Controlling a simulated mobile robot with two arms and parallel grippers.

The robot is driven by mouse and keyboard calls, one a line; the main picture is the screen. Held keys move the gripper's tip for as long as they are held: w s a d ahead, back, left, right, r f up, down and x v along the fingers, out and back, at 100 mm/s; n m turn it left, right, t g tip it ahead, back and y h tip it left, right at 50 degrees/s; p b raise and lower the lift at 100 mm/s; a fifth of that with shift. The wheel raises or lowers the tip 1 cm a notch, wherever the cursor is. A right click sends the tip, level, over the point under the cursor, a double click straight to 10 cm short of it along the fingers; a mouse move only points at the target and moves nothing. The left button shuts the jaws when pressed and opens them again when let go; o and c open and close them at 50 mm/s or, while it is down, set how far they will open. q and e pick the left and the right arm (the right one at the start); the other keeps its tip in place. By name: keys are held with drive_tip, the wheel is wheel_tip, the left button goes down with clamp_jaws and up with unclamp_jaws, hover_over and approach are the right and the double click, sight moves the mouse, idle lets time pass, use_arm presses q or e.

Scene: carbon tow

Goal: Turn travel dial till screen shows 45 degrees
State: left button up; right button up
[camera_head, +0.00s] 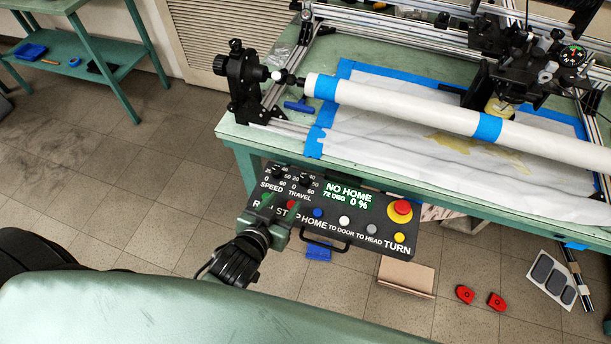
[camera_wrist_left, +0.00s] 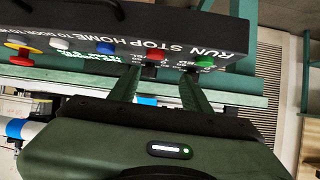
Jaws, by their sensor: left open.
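The black control panel (camera_head: 335,240) hangs at the table's front edge. Its travel dial (camera_head: 304,182) is a small dark knob right of the speed dial (camera_head: 278,180). The lit screen (camera_head: 348,196) reads "NO HOME", "72 DEG" and "0 %". My left gripper (camera_head: 279,203) is open, its fingers over the panel's left end just in front of the two dials. In the left wrist view, the fingers (camera_wrist_left: 162,74) reach across the panel (camera_wrist_left: 130,25) near the red and green buttons. The dials are small and partly hidden there, and I cannot tell whether a finger touches one.
A red emergency button (camera_head: 401,210) and several coloured buttons sit on the panel close to the gripper. A black handle (camera_head: 325,242) sticks out at its front. Above it, the green table carries a long white roll (camera_head: 420,110) and rails. Open floor lies to the left.

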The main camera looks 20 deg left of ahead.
sight(303, 182)
use_arm(q)
drive_tip(key=shift+w+d+r+t+h, duration=0.15)
drive_tip(key=shift+d+r+t+h, duration=0.15)
drive_tip(key=shift+d+r+t, duration=0.2)
drive_tip(key=shift+w+d+r, duration=0.1)
drive_tip(key=shift+w+r, duration=0.05)
drive_tip(key=shift+w+d, duration=0.1)
drive_tip(key=shift+w, duration=0.3)
drive_tip(key=x, duration=0.7)
drive_tip(key=shift+w+d, duration=0.1)
clamp_jaws()
